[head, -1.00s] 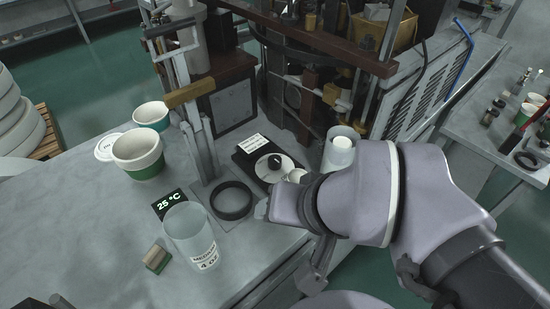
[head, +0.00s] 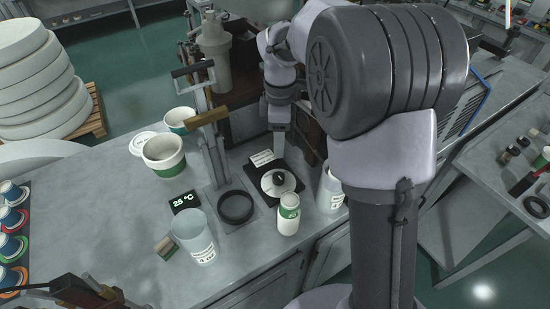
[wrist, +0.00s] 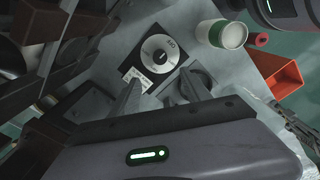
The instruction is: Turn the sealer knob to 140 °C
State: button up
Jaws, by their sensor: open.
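The sealer knob (head: 279,178) is a small black pointer knob on a white round dial, set on a black plate (head: 262,187) with a white label. In the wrist view the knob (wrist: 159,56) lies beyond my fingertips. My gripper (head: 280,140) is behind and above the dial in the head view, fingers pointing down. In the wrist view my gripper (wrist: 161,80) is open and empty, its two fingers spread below the dial, apart from the knob. The display (head: 185,201) reads 25 °C in green. My arm hides part of the machine behind the dial.
A green-and-white container (head: 289,215) stands just in front of the dial. A black ring (head: 235,207) sits to its left under the press. Paper tubs (head: 163,154) stand further left.

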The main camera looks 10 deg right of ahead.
aim_at(278, 176)
notch_tip(278, 176, down, 15)
jog(key=b, duration=0.4)
jog(key=shift+r, duration=0.2)
grip_shut()
